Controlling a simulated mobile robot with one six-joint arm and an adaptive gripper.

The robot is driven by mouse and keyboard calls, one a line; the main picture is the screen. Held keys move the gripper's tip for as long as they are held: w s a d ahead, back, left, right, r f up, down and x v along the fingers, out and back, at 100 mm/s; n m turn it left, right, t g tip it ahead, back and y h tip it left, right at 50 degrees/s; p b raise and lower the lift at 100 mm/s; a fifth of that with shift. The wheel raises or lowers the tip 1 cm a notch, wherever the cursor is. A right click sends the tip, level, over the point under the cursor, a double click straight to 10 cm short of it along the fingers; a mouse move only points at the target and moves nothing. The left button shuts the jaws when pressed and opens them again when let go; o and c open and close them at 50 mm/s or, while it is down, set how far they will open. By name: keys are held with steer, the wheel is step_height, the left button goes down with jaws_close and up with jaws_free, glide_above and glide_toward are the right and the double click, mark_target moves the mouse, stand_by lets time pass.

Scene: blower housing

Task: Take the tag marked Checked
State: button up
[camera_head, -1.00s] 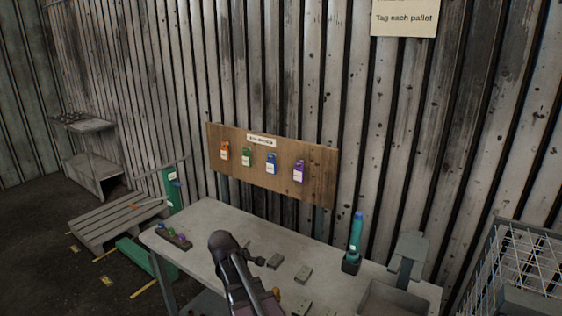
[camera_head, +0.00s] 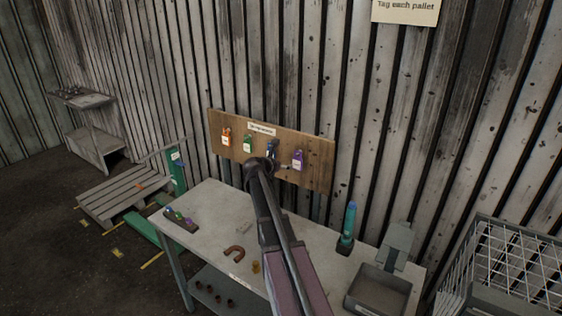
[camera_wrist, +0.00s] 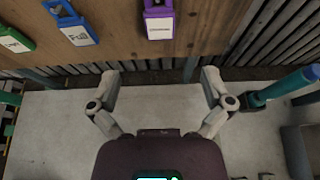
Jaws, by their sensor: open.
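Four tags hang in a row on a wooden board (camera_head: 320,178): orange (camera_head: 226,138), green (camera_head: 248,145), blue (camera_head: 272,146) and purple (camera_head: 297,160). In the wrist view the blue tag (camera_wrist: 76,30) reads "Full". The purple tag (camera_wrist: 158,22) has a white label too small to read for sure. The green tag (camera_wrist: 14,40) is cut by the left edge; its label is not legible. My gripper (camera_wrist: 160,75) is open and empty, its fingers apart below the purple tag, touching no tag. In the head view my arm partly covers the blue tag.
A workbench (camera_head: 210,205) stands below the board. On it are a teal cylinder (camera_head: 349,225) in a dark base, a grey bin (camera_head: 378,288), a horseshoe-shaped piece (camera_head: 234,253) and a small rack (camera_head: 180,219). A wire cage (camera_head: 500,260) stands at right. A corrugated wall backs the board.

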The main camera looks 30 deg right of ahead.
mark_target(297, 159)
steer(key=shift+d+f, duration=0.1)
steer(key=shift+f, duration=0.05)
steer(key=b+x, duration=0.5)
steer(key=x, duration=0.8)
steer(key=shift+d+f, duration=0.15)
steer(key=shift+d, duration=0.05)
stand_by(0.3)
steer(key=c, duration=1.1)
steer(key=shift+r+p, duration=0.4)
steer(key=shift+r, duration=0.2)
